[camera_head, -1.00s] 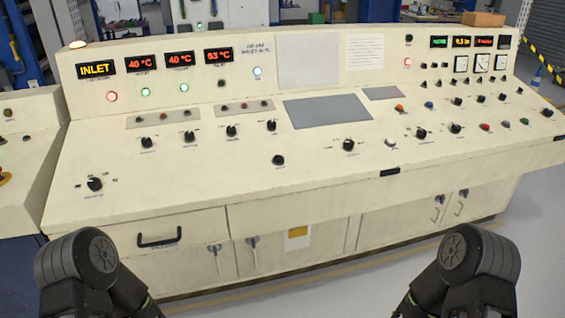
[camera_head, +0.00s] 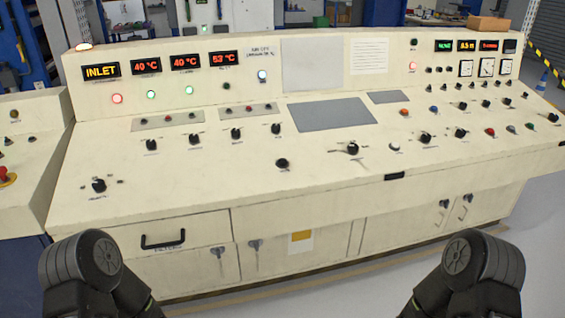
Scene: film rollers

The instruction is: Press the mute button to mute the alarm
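A cream control console (camera_head: 300,205) fills the middle of the head view. Its sloped top carries several black knobs and coloured buttons. The labels are too small to read, so I cannot tell which is the mute button. A white button (camera_head: 395,147) sits right of centre, and a red button (camera_head: 404,113) is above it. A red light (camera_head: 117,98) and a white light (camera_head: 262,75) are lit on the upright panel. Only my black arm links show at the bottom corners; both grippers are out of view.
The console has a black drawer handle (camera_head: 163,240) and cupboard doors along its front. Another cream console (camera_head: 35,165) with a red knob (camera_head: 6,176) stands at the left. Grey floor is free at the lower right. A cardboard box (camera_head: 488,24) is behind.

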